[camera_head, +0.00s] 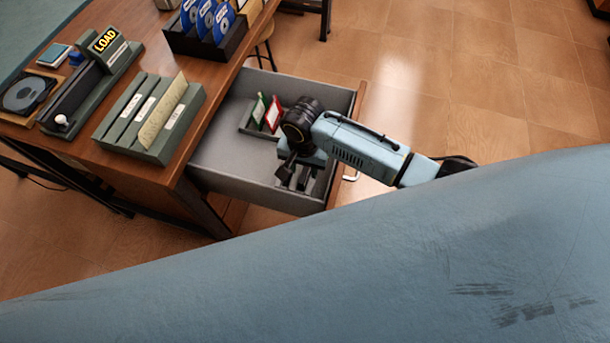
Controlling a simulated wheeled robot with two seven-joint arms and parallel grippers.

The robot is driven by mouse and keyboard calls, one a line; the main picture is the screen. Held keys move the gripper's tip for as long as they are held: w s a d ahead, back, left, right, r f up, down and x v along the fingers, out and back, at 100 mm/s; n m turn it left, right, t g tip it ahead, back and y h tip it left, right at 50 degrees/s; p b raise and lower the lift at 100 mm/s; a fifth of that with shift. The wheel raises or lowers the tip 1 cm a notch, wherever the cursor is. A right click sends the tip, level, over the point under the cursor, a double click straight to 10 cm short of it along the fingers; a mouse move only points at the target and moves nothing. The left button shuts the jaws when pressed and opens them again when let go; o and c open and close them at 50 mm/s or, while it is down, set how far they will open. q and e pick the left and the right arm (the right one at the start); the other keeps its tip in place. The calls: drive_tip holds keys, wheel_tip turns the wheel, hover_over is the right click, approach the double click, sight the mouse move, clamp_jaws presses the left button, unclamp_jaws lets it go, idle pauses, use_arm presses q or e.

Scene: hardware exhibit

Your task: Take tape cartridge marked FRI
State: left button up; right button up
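An open grey drawer (222,158) pulls out from the wooden desk. In it, a small rack holds a green-edged card or cartridge (258,107) and a red-edged one (273,114). A second rack with dark slots (303,181) lies nearer the drawer's front right corner. I cannot read FRI on any of these. My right gripper (288,171) points down inside the drawer, over or beside the second rack. Its dark fingers show only in part, so I cannot tell whether they hold something. My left gripper is not in view.
On the desk stand a green file holder (136,145) with labelled folders, a device with a LOAD sign (104,40), a disc in a tray (24,94) and a dark rack of blue discs (211,45). The drawer walls surround my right gripper. Tiled floor (470,80) is clear on the right.

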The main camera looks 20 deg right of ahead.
wheel_tip(320, 180, down, 4)
drive_tip(key=shift+w+f+b, duration=0.1)
drive_tip(key=shift+b, duration=0.65)
drive_tip(key=c, duration=0.8)
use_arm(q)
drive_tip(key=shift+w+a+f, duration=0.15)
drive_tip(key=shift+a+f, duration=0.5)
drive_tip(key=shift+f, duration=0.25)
use_arm(e)
clamp_jaws()
